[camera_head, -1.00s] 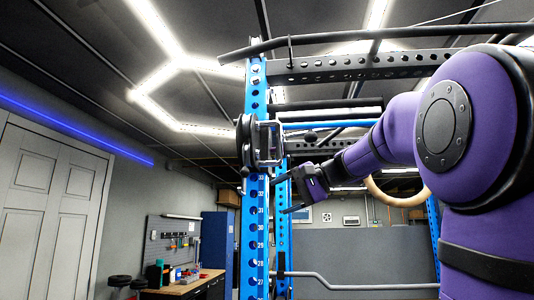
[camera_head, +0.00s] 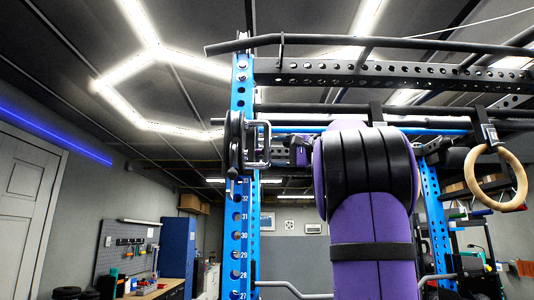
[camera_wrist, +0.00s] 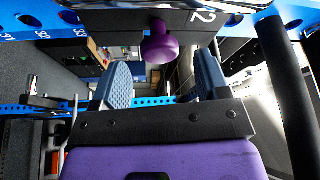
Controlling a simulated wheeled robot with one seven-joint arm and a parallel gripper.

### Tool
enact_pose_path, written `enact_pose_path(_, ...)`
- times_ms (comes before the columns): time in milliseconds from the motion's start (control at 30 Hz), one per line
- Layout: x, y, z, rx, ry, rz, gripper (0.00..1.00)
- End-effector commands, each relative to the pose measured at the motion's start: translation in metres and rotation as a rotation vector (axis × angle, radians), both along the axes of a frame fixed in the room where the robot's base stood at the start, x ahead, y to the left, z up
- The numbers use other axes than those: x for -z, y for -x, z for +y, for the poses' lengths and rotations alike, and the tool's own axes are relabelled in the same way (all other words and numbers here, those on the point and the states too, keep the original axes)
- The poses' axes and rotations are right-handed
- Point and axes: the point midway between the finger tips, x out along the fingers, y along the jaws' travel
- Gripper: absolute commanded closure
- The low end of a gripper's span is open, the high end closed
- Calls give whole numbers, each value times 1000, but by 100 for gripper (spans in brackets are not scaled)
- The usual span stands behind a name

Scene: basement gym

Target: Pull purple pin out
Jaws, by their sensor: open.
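The purple pin (camera_wrist: 158,43) shows in the wrist view as a round knob sticking out from a dark bracket (camera_wrist: 110,24). My gripper (camera_wrist: 163,82) is open, with its two ridged blue-grey fingers apart. The pin's knob lies between the fingers' directions but beyond their tips in the picture; I see no contact. In the head view the black bracket (camera_head: 262,146) sits on the front blue upright (camera_head: 239,215). My gripper is just right of it there, mostly hidden by my purple arm. The pin cannot be made out in the head view.
Black crossbars (camera_head: 360,72) run overhead. A wooden ring (camera_head: 496,180) hangs at the right, and a second blue upright (camera_head: 436,215) stands behind my arm. A workbench and blue cabinet (camera_head: 177,247) are at the back left. Left of the front upright is open room.

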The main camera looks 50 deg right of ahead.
Motion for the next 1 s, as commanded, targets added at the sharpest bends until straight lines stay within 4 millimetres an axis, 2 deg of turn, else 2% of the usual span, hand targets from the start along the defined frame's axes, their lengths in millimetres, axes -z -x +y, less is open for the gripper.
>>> enact_pose_path(100,-1,-17,6,-1,-1,1,31)
enact_pose_path(300,-3,-34,11,0,0,1,31)
enact_pose_path(667,-3,-38,13,1,-1,1,31)
enact_pose_path(933,-3,-38,13,1,-1,1,93)
enact_pose_path(967,-3,-38,13,1,-1,1,100)
enact_pose_path(1000,-3,-38,12,1,-1,1,100)
